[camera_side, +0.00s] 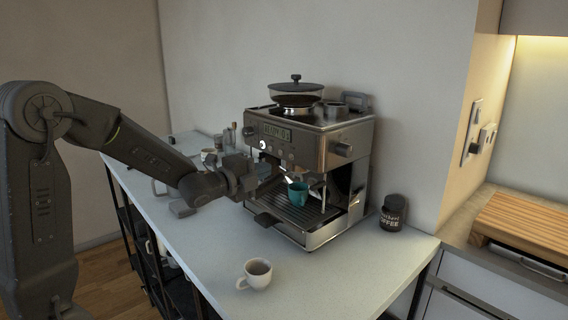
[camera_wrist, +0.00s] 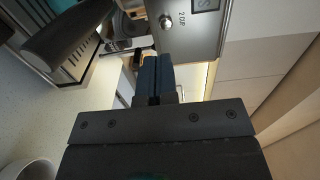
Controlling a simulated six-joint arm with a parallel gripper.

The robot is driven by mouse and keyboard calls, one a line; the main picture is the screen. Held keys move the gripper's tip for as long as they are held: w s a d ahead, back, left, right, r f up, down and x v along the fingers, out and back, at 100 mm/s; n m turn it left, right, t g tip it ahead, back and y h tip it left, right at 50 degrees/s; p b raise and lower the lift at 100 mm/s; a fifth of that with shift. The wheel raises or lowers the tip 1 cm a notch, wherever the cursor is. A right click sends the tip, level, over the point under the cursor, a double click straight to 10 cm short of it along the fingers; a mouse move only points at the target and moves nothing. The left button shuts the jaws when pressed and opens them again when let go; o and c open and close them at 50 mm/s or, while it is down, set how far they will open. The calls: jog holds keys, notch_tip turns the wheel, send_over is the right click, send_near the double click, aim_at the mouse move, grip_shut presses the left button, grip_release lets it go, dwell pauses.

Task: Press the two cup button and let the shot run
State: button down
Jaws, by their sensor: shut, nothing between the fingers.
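In the wrist view, a round metal button (camera_wrist: 165,22) sits beside a label that seems to read 2 CUP. My gripper (camera_wrist: 155,62) is shut and empty, its fingertips just below that button in the picture, with a gap between them. In the side view my gripper (camera_side: 262,168) is at the left of the machine's front and hides part of it. A teal cup (camera_side: 297,194) stands on the drip tray (camera_side: 312,222) below the brew area.
A black portafilter handle (camera_wrist: 68,38) lies left of the fingers in the wrist view. A white cup with dark liquid (camera_side: 257,272) stands on the counter (camera_side: 205,255) in front. A dark coffee jar (camera_side: 393,212) is right of the machine. The counter's front left is clear.

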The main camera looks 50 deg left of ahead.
jog(key=w, duration=0.7)
jog(key=shift+w, duration=0.15)
jog(key=shift+w, duration=0.65)
jog(key=shift+s, duration=0.1)
send_near(291, 160)
jog(key=shift+w, duration=0.2)
jog(key=shift+r, duration=0.1)
dwell(0.4)
